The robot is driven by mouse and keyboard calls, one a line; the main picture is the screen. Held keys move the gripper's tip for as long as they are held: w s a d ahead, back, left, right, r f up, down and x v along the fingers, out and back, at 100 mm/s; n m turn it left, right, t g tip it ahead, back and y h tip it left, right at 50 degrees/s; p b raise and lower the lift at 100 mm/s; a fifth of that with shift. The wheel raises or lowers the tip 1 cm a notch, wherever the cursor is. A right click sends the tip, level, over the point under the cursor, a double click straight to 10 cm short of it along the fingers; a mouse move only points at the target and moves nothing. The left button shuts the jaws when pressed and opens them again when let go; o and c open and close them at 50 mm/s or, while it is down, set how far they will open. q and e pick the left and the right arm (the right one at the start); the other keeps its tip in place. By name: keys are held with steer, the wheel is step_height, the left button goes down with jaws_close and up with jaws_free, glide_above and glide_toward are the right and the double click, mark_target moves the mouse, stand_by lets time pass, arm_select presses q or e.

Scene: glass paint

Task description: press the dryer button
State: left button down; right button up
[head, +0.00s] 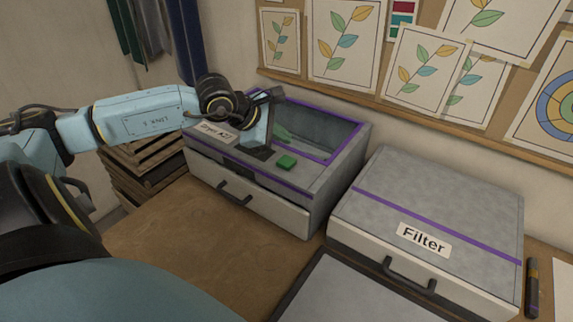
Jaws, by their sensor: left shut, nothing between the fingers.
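The dryer (304,215) is a grey box with purple trim, a glass-like top window and a front drawer, standing at the back of the table. A label (216,132) that seems to read "Dryer" sits on its upper left. A green square button (286,161) is on the dryer's top front ledge. My left gripper (258,152) is shut and empty, pointing down over the ledge just left of the button. It appears apart from the button; whether it touches the ledge is unclear. My right gripper is not in view.
A grey box labelled Filter (424,240) stands right of the dryer. A dark-edged grey panel (345,295) lies in front. Wooden crates (150,165) stand at left. A marker (532,288) lies at far right. The table front left of centre (190,245) is clear.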

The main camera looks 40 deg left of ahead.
mark_target(282, 162)
arm_select(q)
steer(key=shift+f+b, duration=1.4)
steer(key=shift+f, duration=0.55)
stand_by(0.3)
steer(key=shift+f+b, duration=0.4)
steer(key=shift+b, duration=0.25)
steer(key=shift+f+b, duration=0.55)
steer(key=shift+b, duration=0.1)
stand_by(0.6)
steer(key=shift+r, duration=0.1)
steer(key=shift+r+p, duration=0.35)
steer(key=shift+r, duration=0.5)
steer(key=shift+r, duration=0.15)
